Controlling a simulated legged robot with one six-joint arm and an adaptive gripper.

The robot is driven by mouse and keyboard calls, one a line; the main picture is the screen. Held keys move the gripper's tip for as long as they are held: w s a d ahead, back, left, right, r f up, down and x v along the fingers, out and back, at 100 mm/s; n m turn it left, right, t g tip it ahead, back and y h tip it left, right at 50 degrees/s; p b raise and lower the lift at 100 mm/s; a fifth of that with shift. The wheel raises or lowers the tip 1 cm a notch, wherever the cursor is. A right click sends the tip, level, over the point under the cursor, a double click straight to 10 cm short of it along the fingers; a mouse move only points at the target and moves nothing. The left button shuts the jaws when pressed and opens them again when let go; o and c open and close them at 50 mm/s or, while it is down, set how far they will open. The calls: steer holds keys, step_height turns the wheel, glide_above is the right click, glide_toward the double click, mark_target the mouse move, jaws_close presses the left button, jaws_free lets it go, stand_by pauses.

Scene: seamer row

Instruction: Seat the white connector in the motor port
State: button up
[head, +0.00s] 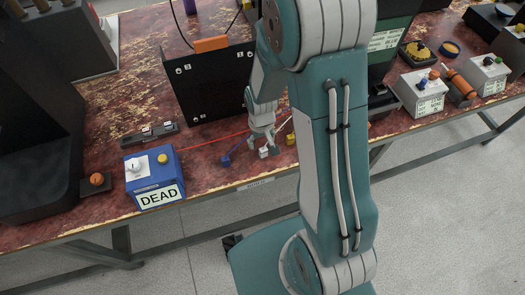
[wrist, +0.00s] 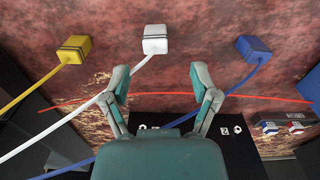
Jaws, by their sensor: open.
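The white connector (head: 264,152) lies on the worn red tabletop near its front edge. In the wrist view the white connector (wrist: 155,40) sits ahead of my gripper, roughly centred between the fingers, with a white cable running back to the lower left. My gripper (head: 263,137) is open and empty just behind it; both fingers show apart in the wrist view (wrist: 160,74). The black panel (head: 215,85) stands behind and left of my gripper, with several small white-marked fittings. I cannot tell which is the motor port.
A yellow connector (head: 291,139) and a blue connector (head: 226,160) lie on either side of the white one. A red line (wrist: 270,99) crosses the tabletop. A blue box marked DEAD (head: 155,178) stands at left; grey boxes (head: 420,92) stand at right.

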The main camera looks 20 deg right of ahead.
mark_target(263, 149)
steer(key=f, duration=0.3)
steer(key=shift+s+d+f, duration=0.15)
steer(key=shift+d+f, duration=0.15)
steer(key=shift+f, duration=0.7)
steer(key=c, duration=1)
